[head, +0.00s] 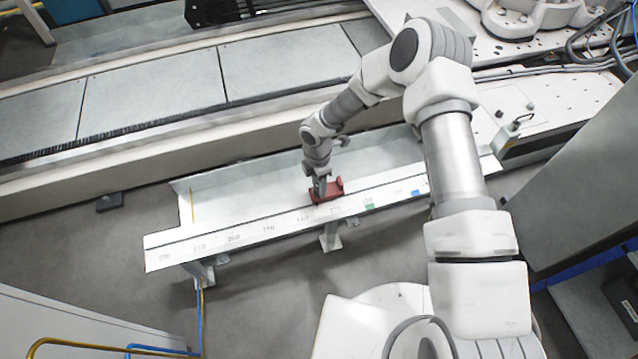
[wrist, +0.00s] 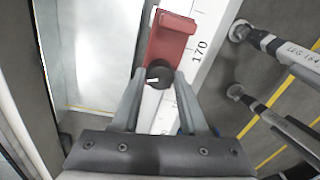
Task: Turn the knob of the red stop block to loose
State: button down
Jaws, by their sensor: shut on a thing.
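The red stop block (head: 334,189) sits on the front edge of the white bench rail, by its printed scale. In the wrist view the red block (wrist: 170,40) lies near the mark 170. Its dark round knob (wrist: 153,76) bears a short white pointer line, pointing to the left in the picture. My gripper (wrist: 155,84) is shut on the knob, one finger on each side. In the head view my gripper (head: 320,190) reaches down onto the block and hides part of it, the knob included. I cannot read any loose or tight mark.
The white rail (head: 235,205) has a numbered scale (head: 233,237) along its front. A green mark (head: 369,205) and a blue mark (head: 416,192) are on the scale to the right. A cabinet (head: 585,180) stands at the right. The trough to the left is clear.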

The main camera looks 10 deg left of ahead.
aim_at(317, 185)
jog(key=shift+n, duration=0.6)
jog(key=shift+c, duration=2.2)
grip_release()
jog(key=shift+r, duration=0.1)
notch_tip(317, 185, up, 17)
jog(key=p, duration=0.5)
jog(key=shift+w+a+r, duration=0.15)
jog(key=shift+w+a, duration=0.15)
jog(key=shift+a, duration=0.05)
